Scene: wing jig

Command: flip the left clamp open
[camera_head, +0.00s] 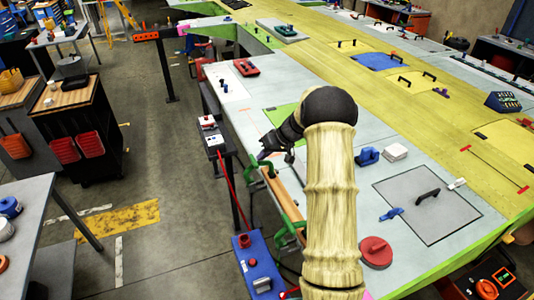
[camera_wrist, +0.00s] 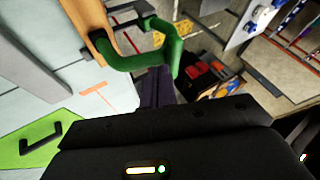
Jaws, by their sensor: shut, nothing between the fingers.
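Two green clamps sit along a wooden bar (camera_head: 287,197) at the table's edge. The left clamp (camera_head: 256,184) is at the bar's far end, and the other clamp (camera_head: 289,230) is at the near end. My gripper (camera_head: 266,149) is just beyond the far clamp, its fingers shut and empty. In the wrist view, a green clamp (camera_wrist: 130,62) curves over the wooden bar (camera_wrist: 99,38), and my dark fingers (camera_wrist: 157,82) are right by its looped end. Whether they touch it, I cannot tell. My arm hides part of the table.
The long wing table (camera_head: 300,215) has a blue block (camera_head: 367,156), a red round object (camera_head: 375,252) and a panel with a black handle (camera_head: 428,196). A blue box (camera_head: 257,268) stands below the near clamp. A small stand (camera_head: 211,137) is left of my gripper.

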